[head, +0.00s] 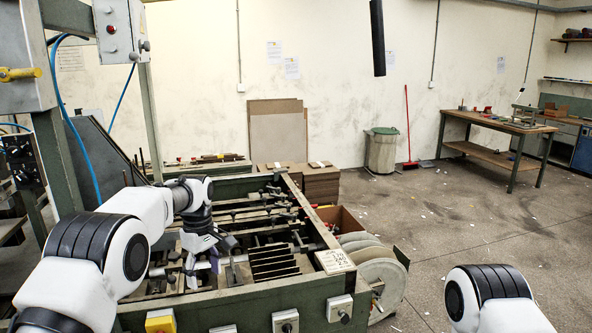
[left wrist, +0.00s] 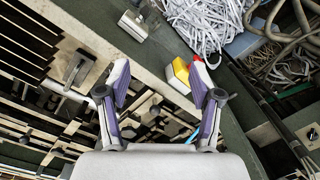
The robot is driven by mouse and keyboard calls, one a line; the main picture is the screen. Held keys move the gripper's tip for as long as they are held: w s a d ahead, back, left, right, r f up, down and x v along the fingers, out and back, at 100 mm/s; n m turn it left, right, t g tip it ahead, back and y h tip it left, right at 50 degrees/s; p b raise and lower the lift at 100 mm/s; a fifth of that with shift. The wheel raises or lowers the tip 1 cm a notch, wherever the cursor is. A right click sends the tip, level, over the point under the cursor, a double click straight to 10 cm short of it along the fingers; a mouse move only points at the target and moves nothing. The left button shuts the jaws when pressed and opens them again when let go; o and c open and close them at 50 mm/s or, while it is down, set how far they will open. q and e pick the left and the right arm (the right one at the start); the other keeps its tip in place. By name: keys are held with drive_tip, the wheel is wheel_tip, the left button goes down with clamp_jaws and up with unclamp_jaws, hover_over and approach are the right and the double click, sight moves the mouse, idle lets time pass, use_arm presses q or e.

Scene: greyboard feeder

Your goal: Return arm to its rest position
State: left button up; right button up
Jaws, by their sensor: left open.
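My left arm comes in from the left in the head view and reaches over the green feeder machine (head: 236,305). My left gripper (head: 208,262) hangs over the feeder's open bed, left of a row of dark upright plates (head: 272,262). In the left wrist view the left gripper (left wrist: 160,88) has its two purple-grey fingers spread apart, with nothing between them. The feeder's green frame edge (left wrist: 180,50) passes beyond the fingertips. Of my right arm only a white and black joint shows at the lower right of the head view; its gripper is out of frame.
A yellow-and-red switch box (left wrist: 180,75) sits on the frame near the fingertips. White shredded strips (left wrist: 215,25) and cables (left wrist: 290,30) lie beyond. White reels (head: 380,280) stand at the feeder's right. A bin (head: 381,152) and workbench (head: 495,127) stand farther back; floor between is open.

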use_arm(q)
drive_tip(key=s+a+f+g+b, duration=0.1)
drive_tip(key=s+f+g+b, duration=0.1)
drive_tip(key=s+f, duration=0.7)
drive_tip(key=s+a+f+m+g+b, duration=0.1)
drive_tip(key=s+f, duration=0.5)
drive_tip(key=f, duration=0.6)
drive_tip(key=s+a+f+g+b, duration=0.1)
drive_tip(key=s+f+g+b, duration=0.1)
drive_tip(key=s+f, duration=0.7)
drive_tip(key=s+f+m+t+b, duration=0.1)
drive_tip(key=s+f+m+t, duration=0.2)
drive_tip(key=s, duration=0.9)
drive_tip(key=s+f+m+b, duration=0.1)
drive_tip(key=s+f+m, duration=0.3)
drive_tip(key=s, duration=0.8)
drive_tip(key=w+m+t, duration=0.1)
drive_tip(key=w, duration=0.1)
drive_tip(key=w+m+t, duration=0.1)
drive_tip(key=w+m, duration=0.1)
drive_tip(key=shift+a+t, duration=0.4)
use_arm(e)
wheel_tip(320, 180, down, 7)
drive_tip(key=shift+w, duration=0.25)
